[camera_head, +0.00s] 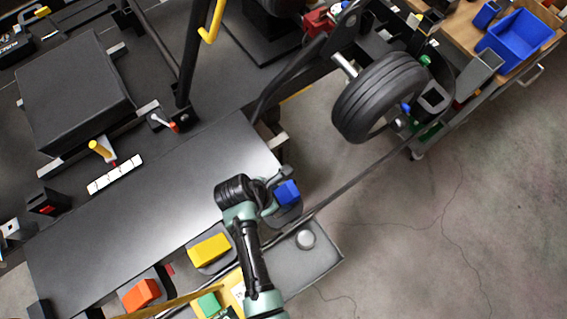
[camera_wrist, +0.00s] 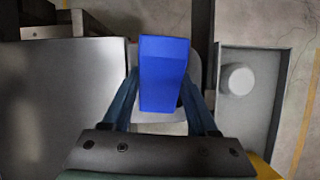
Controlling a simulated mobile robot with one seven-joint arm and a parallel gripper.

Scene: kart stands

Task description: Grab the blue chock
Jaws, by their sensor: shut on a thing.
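The blue chock (camera_head: 287,193) is at the right end of the dark flat panel in the head view, beside my gripper (camera_head: 273,195). In the wrist view the blue chock (camera_wrist: 163,75) stands between the two fingers of my gripper (camera_wrist: 160,95), over a light grey rounded pad. My gripper is shut on the chock, with one finger along each side. The lower part of the chock is partly hidden by the gripper, and I cannot tell whether it touches the pad.
A yellow block (camera_head: 209,249) and an orange block (camera_head: 141,294) sit on similar pads along the panel's edge. A grey tray (camera_head: 318,262) with a round silver knob (camera_head: 305,239) lies close to my gripper. A wheel (camera_head: 380,97) stands behind. Open floor lies to the right.

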